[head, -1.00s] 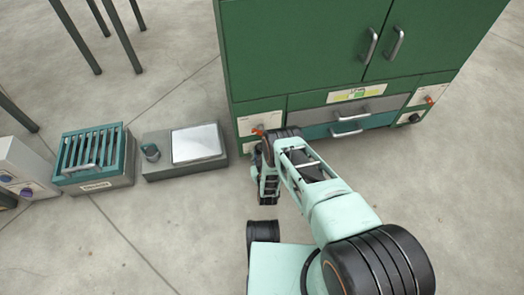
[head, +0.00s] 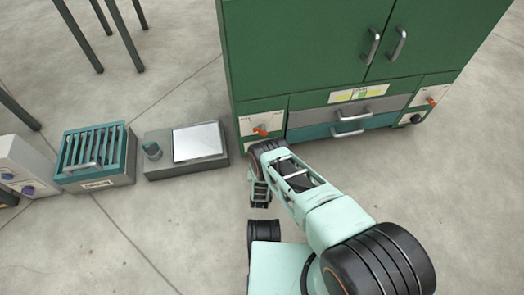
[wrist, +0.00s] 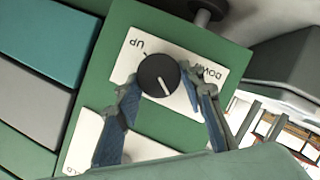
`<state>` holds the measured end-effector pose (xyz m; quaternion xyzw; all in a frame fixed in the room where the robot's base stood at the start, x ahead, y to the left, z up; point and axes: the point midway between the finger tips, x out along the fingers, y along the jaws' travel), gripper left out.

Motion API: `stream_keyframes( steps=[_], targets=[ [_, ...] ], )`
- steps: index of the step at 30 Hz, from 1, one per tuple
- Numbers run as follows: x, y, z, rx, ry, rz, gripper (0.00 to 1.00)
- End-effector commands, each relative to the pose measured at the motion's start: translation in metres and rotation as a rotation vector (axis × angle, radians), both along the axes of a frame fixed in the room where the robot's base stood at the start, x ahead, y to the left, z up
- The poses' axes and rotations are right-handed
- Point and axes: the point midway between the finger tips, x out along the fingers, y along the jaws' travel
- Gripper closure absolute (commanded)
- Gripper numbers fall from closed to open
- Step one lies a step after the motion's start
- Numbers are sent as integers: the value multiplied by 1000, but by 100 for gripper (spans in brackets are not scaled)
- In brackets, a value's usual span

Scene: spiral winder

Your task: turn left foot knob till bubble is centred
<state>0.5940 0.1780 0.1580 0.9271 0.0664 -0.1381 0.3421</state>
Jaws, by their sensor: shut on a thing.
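The left foot knob (wrist: 158,75) is black with a white pointer line, on a white plate (wrist: 200,66) marked UP and DOWN upside down. The line slants toward the lower right. My gripper (wrist: 166,88) is shut on the knob, one blue-padded finger on each side. In the head view my gripper (head: 260,192) is low by the cabinet's front left corner, and my arm hides the knob. The level (head: 358,94), a pale plate with a yellow and green window, is above the drawers. Its bubble is too small to make out.
The green cabinet (head: 300,50) has an orange lever (head: 261,131) at its lower left and another knob (head: 415,118) at its lower right. A grey box with a pale plate (head: 186,163) and a teal slatted box (head: 95,182) stand left. Open floor lies in front.

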Motion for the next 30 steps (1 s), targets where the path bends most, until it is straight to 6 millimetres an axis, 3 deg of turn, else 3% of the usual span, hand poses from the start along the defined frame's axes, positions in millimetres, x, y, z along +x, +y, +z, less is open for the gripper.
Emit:
stream_keyframes(
  steps=[3,4,8,20,30],
  targets=[
    [2,0,1,0,-2,1,88],
    [2,0,1,1,-2,0,62],
    [1,0,1,1,-1,1,47],
    [1,0,1,26,7,0,46],
    [2,-5,2,294,85,-4,46]
  ],
)
